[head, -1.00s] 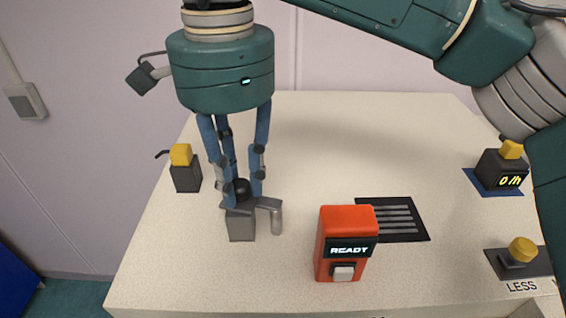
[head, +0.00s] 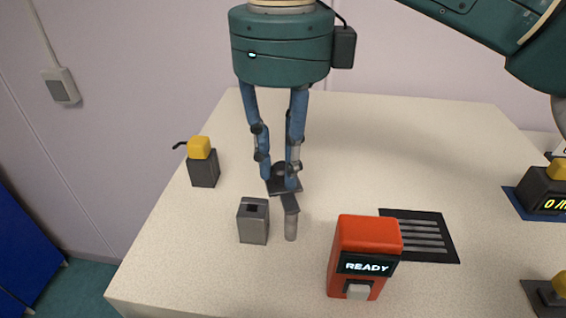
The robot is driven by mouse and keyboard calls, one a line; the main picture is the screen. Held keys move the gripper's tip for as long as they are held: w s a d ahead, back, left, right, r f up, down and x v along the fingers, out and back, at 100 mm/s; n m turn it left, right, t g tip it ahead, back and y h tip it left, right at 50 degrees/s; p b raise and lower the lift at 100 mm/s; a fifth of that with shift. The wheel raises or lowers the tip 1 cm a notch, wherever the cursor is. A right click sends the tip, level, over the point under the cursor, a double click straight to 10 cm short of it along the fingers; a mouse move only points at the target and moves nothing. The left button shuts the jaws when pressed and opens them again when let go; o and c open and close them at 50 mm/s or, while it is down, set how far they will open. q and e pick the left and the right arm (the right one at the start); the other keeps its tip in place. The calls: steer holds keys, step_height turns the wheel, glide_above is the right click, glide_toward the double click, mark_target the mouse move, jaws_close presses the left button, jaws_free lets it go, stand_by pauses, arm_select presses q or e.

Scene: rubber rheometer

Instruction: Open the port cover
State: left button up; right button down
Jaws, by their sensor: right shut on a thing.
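The port (head: 253,228) is a small grey block standing on the table, left of centre in the head view. A dark square opening shows in its top face. The port cover (head: 289,203) is a dark plate on an arm that reaches back from a short grey post (head: 291,227) right of the block. The cover is swung clear of the opening, behind and to the right of the block. My right gripper (head: 281,175) points down and is shut on the cover's dark knob, which its fingers partly hide. My left gripper is not in view.
A red box reading READY (head: 365,250) stands at front right, beside a black slotted plate (head: 436,235). A dark block with a yellow top (head: 203,163) stands at back left. More yellow-topped devices (head: 546,192) are at the right edge. The table's back middle is clear.

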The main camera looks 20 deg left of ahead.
steer(key=shift+w+d+m+b, duration=0.2)
steer(key=shift+d+m+b, duration=0.2)
steer(key=shift+m, duration=0.6)
steer(key=shift+w+d+m+b, duration=0.15)
steer(key=shift+d+m+b, duration=0.3)
steer(key=shift+m, duration=0.75)
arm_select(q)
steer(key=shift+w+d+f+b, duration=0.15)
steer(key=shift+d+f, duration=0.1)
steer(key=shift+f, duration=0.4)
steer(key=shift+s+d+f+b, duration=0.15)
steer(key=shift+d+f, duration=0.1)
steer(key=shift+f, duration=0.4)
arm_select(e)
steer(key=shift+d+r+m, duration=0.1)
steer(key=shift+d+m, duration=0.4)
steer(key=shift+m, duration=0.6)
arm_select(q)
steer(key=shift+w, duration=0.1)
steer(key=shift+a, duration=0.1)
arm_select(e)
steer(key=c, duration=1.5)
jaws_free()
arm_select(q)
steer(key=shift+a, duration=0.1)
